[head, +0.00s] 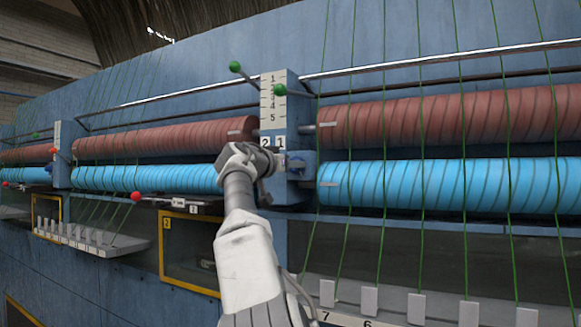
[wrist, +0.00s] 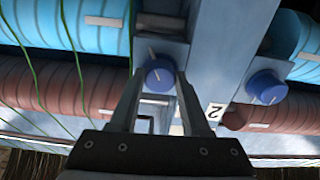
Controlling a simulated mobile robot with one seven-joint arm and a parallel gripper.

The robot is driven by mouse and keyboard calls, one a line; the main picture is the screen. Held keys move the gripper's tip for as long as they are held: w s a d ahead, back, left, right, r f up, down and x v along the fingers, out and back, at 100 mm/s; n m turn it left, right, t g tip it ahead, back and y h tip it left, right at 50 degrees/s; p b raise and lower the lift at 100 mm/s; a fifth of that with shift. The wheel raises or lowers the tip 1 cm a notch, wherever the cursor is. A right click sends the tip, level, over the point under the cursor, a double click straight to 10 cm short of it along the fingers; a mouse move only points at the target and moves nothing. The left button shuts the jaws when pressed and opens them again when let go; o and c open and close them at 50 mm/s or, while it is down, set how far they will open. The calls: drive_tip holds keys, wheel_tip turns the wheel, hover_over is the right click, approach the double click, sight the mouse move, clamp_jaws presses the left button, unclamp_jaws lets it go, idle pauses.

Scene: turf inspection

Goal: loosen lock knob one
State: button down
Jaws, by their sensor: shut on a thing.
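Lock knob one, a round blue knob (wrist: 158,72) with a pale line mark, sits on a small square plate on the blue post in the wrist view. My gripper (wrist: 159,79) is shut on it, one finger on each side. A second blue knob (wrist: 268,88) is to the right, beyond the post, near a label "2" (wrist: 215,111). In the head view, my gripper (head: 277,163) is at the post just below the labels "2" and "1" (head: 281,142). The held knob is hard to make out there.
Red-brown rollers (head: 430,118) and blue rollers (head: 430,187) run along the machine on both sides of the post. Green yarns (head: 463,130) hang in front. A scale plate (head: 273,110) with green-ended levers (head: 235,66) stands above. A red ball lever (head: 136,196) juts out at left.

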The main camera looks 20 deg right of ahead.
idle(0.3)
drive_tip(key=shift+c, duration=1.8)
unclamp_jaws()
drive_tip(key=b+v, duration=0.8)
drive_tip(key=v, duration=0.9)
drive_tip(key=shift+s+a+f, duration=0.1)
drive_tip(key=shift+s, duration=0.05)
